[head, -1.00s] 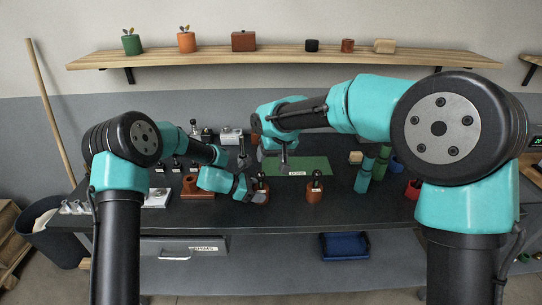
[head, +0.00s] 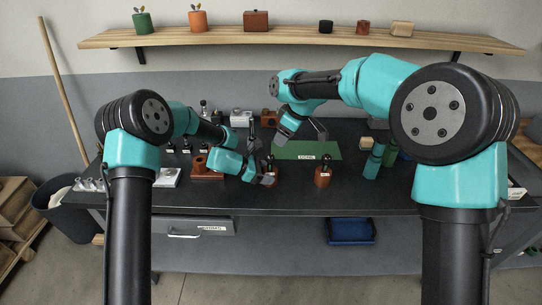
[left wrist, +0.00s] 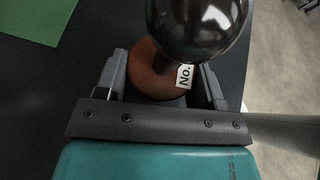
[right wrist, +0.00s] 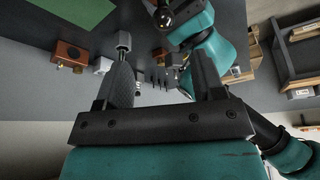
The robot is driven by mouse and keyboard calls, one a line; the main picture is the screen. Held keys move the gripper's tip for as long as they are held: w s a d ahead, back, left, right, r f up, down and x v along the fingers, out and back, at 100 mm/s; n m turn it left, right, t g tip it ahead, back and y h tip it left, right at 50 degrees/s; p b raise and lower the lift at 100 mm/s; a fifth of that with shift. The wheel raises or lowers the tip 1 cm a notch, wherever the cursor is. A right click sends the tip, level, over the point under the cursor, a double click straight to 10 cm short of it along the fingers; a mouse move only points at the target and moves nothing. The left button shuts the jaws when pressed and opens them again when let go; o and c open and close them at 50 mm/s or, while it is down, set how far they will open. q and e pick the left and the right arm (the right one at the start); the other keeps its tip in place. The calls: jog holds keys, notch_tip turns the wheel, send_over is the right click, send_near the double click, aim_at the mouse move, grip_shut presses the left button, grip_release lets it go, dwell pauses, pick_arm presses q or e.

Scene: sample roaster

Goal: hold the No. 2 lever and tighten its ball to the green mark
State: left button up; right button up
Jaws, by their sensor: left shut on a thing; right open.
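My left gripper (head: 268,179) is shut around a lever with a red-brown base (left wrist: 150,72) and a glossy black ball (left wrist: 198,25). In the left wrist view its fingers lie on either side of the base. A white label on it reads "No."; the number is cut off. The ball also shows in the right wrist view (right wrist: 164,17). My right gripper (head: 303,137) is open and empty, raised behind and to the right of the held lever, apart from the ball. I cannot make out a green mark on the ball or lever.
A second red-brown base with a black ball (head: 323,174) stands to the right. A labelled green mat (head: 318,149) lies behind it. Green cylinders (head: 373,163) stand further right. A brown holder (head: 206,175) is at left. The table front between the bases is clear.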

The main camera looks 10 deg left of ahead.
aim_at(272, 154)
jog(key=n, duration=0.3)
jog(key=w+n+g, duration=0.1)
jog(key=n, duration=0.5)
jog(key=shift+w+d+r+g+y, duration=0.15)
jog(key=shift+w+g+y, duration=0.15)
jog(key=shift+y, duration=0.1)
jog(key=x, duration=1.2)
jog(key=shift+s, duration=0.1)
jog(key=c, duration=0.9)
